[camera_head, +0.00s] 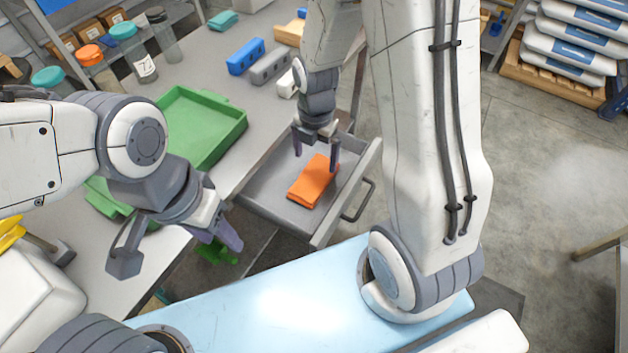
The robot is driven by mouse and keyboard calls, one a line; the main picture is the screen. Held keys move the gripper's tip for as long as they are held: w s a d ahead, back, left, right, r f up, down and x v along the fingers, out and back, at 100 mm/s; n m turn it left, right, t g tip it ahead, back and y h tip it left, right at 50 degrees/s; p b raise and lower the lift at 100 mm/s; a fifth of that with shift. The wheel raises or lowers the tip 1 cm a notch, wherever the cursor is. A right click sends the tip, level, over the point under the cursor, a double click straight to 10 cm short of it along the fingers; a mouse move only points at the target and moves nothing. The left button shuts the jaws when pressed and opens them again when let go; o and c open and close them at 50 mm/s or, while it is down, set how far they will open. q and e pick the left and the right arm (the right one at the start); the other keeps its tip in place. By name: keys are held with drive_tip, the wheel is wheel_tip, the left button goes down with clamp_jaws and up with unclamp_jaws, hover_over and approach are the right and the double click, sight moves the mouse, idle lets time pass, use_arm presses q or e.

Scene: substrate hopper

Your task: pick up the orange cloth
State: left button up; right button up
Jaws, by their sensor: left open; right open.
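The orange cloth (313,181) lies folded in the open grey drawer (262,192), towards its right side. My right gripper (316,155) points down into the drawer at the cloth's far end. Its two fingers are spread apart, one to the left of the cloth and one by its far right corner. I cannot tell whether a finger touches it. My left gripper (180,258) is open and empty, near the table's front edge, to the left of the drawer.
A green tray (243,122) sits on the grey table behind the drawer. Blue and grey blocks (246,57) and lidded jars (88,56) stand further back. The drawer's handle (362,200) sticks out on the right. White sacks (565,50) are stacked at the far right.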

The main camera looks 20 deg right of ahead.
sight(314, 177)
wheel_tip(314, 177, down, 9)
drive_tip(key=shift+w+a+r+b, duration=0.1)
drive_tip(key=shift+r+b, duration=0.1)
drive_tip(key=shift+b, duration=0.4)
drive_tip(key=shift+r, duration=0.1)
drive_tip(key=c, duration=1.1)
